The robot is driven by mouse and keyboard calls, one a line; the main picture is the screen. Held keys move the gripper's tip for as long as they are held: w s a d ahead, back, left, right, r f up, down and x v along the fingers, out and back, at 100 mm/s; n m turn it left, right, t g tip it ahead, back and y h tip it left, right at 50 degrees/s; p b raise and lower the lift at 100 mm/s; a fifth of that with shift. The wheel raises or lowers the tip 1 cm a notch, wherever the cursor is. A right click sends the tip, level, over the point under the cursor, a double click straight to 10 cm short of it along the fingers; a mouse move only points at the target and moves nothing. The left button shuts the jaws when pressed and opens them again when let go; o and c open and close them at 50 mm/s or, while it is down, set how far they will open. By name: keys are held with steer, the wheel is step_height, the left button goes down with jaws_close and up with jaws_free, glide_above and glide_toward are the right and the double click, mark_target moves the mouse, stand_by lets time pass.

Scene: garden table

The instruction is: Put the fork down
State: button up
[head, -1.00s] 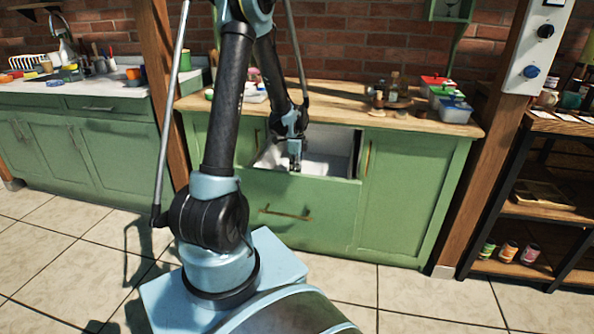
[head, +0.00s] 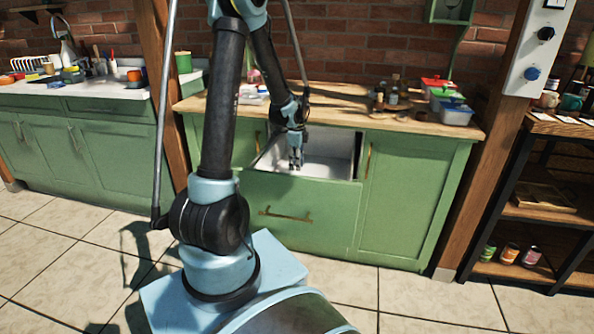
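My gripper (head: 296,162) points down into an open drawer (head: 345,160) in the green cabinet, over its white inside. The gripper is small and dark in this view, and I cannot tell whether its fingers are open or shut. I cannot make out a fork in the gripper or in the drawer. The drawer's front wall and my arm hide part of its floor.
A wooden worktop (head: 340,105) lies above the drawer, with bottles (head: 393,92) and lidded containers (head: 455,112) at the right. A sink counter (head: 75,90) stands at the left. A dark shelf (head: 540,195) stands at the right. The tiled floor in front is clear.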

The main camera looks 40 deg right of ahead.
step_height(320, 180, up, 8)
steer(key=w+a+r+n, duration=0.1)
steer(key=a+n, duration=0.1)
steer(key=a, duration=0.2)
steer(key=w+a+r+n, duration=0.1)
steer(key=a+r+n, duration=0.1)
steer(key=a, duration=0.3)
steer(key=w+a+r+n, duration=0.1)
steer(key=a+r, duration=0.1)
steer(key=a, duration=0.2)
steer(key=shift+w+a+n, duration=0.25)
steer(key=shift+a+n, duration=0.1)
steer(key=shift+n, duration=0.05)
steer(key=s+a+r+n+t, duration=0.1)
steer(key=s+a+n, duration=0.2)
steer(key=a+n, duration=0.7)
steer(key=s+a+r+n+t, duration=0.1)
steer(key=s+a+n, duration=0.3)
steer(key=a, duration=1.2)
steer(key=s+a+f+n, duration=0.5)
steer(key=s+a+n, duration=0.2)
steer(key=s+n, duration=0.1)
steer(key=shift+s+a+f+n, duration=0.25)
steer(key=shift+f+n, duration=0.05)
steer(key=shift+f, duration=0.05)
